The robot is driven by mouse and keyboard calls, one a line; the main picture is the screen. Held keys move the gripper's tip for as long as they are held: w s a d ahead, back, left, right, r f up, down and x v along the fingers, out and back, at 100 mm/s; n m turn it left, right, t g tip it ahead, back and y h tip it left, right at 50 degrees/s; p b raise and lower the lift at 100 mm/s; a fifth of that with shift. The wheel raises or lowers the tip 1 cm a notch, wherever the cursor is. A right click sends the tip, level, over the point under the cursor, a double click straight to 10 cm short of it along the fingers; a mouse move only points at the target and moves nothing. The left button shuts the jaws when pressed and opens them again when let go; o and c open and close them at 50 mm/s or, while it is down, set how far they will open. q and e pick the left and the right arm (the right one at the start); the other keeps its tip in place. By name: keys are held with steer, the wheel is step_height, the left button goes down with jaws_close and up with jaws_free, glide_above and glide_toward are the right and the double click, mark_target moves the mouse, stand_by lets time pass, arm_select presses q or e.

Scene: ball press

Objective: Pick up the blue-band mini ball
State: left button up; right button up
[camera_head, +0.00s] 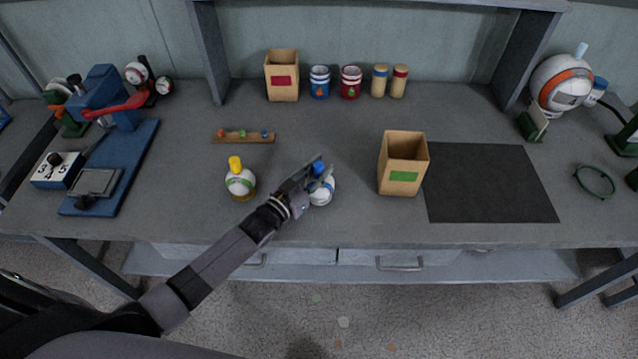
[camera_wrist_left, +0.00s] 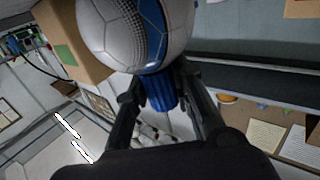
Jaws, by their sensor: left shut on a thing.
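The blue-band mini ball (camera_head: 321,192) is white with a blue band and a blue cap. In the head view it is at the left gripper, in the middle of the table. My left gripper (camera_head: 315,172) is shut on the ball's blue cap. In the left wrist view the ball (camera_wrist_left: 138,30) fills the top, and the gripper (camera_wrist_left: 160,92) has one finger on each side of the ribbed blue cap. I cannot tell whether the ball still touches its stand or the table. My right gripper is not in view.
A similar ball with a yellow cap (camera_head: 240,182) stands to the left. An open box with a green label (camera_head: 403,165) stands to the right, beside a dark mat (camera_head: 490,185). A small wooden rack (camera_head: 243,137) lies behind. A blue press (camera_head: 105,130) is at far left.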

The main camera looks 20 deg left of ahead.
arm_select(q)
steer(key=shift+f, duration=0.1)
jaws_close()
step_height(320, 180, up, 20)
steer(key=b, duration=0.1)
stand_by(0.5)
stand_by(1.0)
